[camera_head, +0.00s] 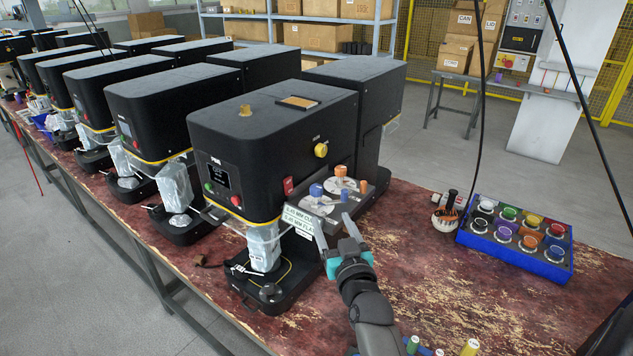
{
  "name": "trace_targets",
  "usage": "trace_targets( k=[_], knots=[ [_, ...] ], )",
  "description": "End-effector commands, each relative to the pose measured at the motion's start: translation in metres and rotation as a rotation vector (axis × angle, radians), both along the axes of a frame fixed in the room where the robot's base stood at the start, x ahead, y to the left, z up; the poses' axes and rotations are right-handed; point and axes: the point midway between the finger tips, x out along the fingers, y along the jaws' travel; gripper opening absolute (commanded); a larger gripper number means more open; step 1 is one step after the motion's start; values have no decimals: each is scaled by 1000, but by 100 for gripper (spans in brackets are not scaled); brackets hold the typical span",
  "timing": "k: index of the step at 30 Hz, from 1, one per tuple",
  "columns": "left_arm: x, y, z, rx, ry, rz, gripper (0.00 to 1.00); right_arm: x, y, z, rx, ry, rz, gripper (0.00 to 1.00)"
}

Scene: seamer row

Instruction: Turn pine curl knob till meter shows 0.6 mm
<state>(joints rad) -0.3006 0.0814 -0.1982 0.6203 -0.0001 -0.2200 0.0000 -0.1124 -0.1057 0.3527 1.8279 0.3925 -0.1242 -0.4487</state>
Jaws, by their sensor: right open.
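The nearest black seamer (262,130) stands on the table with a small dark display (218,174) on its front; its reading and the small label above it are too small to read. I cannot tell which is the curl knob. My right gripper (334,224) is open and empty, its fingers pointing up toward this panel, just in front of the blue knob. It looks apart from the knobs. My left gripper is out of view.
A white card with "MM" text (299,219) is by the panel, close to my fingers. A yellow knob (321,150) sits higher up. A blue tray (566,268) of coloured round pieces is at right. More seamers stand to the left. Open tabletop (430,265) lies right of my gripper.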

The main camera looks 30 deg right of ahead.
Motion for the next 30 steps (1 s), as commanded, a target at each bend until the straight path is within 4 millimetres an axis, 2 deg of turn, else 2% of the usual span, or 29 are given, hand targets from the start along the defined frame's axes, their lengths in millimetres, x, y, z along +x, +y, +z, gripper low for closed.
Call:
trace_targets(
  k=[9,21,30],
  knots=[
    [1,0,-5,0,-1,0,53,46,-15,-1,0,-1,0,69],
    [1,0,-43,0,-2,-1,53,101,-33,-4,0,0,1,69],
    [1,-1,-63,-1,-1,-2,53,131,-43,-3,1,2,1,69]
  ],
)
